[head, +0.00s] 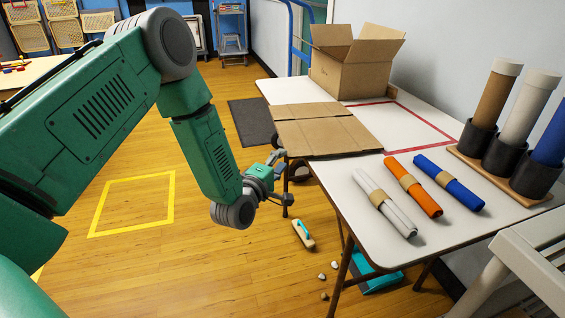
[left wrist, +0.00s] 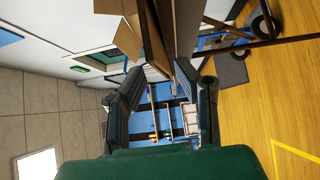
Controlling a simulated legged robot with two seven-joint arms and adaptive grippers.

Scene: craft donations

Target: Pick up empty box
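An open cardboard box (head: 352,78) stands upright at the back of the white table (head: 380,180), flaps spread; its inside is mostly hidden. A flattened piece of cardboard (head: 325,131) lies in front of it, reaching the table's left edge. My left gripper (head: 283,180) is at that edge, left of and near the flat cardboard and well short of the box. In the left wrist view, its two fingers (left wrist: 160,75) are apart with nothing held between them. Cardboard and the table's edge show just beyond the fingertips; I cannot tell whether they touch. My right gripper is not in view.
White, orange and blue rolls (head: 413,186) lie on the near table. A wooden stand with dark cups (head: 503,155) holds upright rolls at right. A red taped outline (head: 418,122) marks the table.

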